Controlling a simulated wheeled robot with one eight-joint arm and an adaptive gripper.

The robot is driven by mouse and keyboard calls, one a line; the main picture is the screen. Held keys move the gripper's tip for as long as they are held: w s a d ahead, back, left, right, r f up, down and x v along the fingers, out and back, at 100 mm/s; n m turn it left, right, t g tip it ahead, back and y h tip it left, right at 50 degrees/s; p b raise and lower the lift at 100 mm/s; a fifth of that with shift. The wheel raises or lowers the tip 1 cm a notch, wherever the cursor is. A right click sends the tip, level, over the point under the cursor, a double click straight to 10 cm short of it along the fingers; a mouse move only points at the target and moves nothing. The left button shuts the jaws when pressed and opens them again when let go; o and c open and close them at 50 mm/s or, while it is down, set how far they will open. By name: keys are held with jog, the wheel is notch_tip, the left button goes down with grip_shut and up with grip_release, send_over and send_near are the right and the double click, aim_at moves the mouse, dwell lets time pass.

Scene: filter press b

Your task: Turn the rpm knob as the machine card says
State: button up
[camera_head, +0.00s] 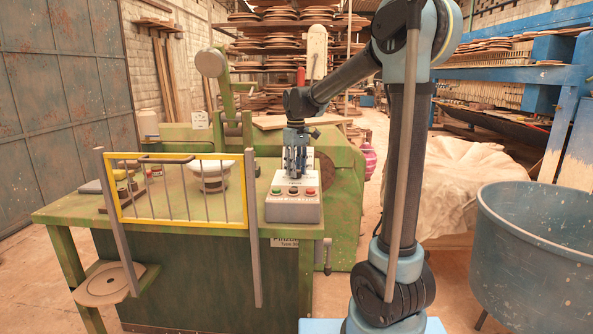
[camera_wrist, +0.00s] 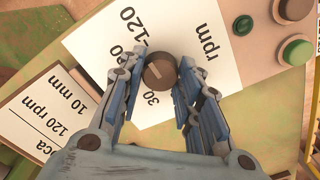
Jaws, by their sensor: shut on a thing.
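My gripper (camera_wrist: 160,78) reaches down over the control box (camera_head: 293,210), and its two blue fingers close on the sides of the round dark brown rpm knob (camera_wrist: 159,70). A light pointer line shows on the knob's top. The knob sits on a white scale plate (camera_wrist: 205,30) reading "rpm", "30" and "120", with other digits partly covered by the fingers. The machine card (camera_wrist: 45,115) lies at lower left in the wrist view and reads "120 rpm" and "10 mm". In the head view my gripper (camera_head: 295,160) hides the knob.
Push buttons, one green (camera_wrist: 297,51), sit close to the knob on the box. A yellow-framed guard (camera_head: 182,190) stands at the front of the green bench (camera_head: 75,207), left of the box. A large blue tub (camera_head: 535,250) stands at right.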

jog(key=shift+m, duration=0.4)
jog(key=o, duration=1.1)
notch_tip(320, 180, up, 12)
jog(key=shift+w+f, duration=0.1)
jog(key=shift+d, duration=0.1)
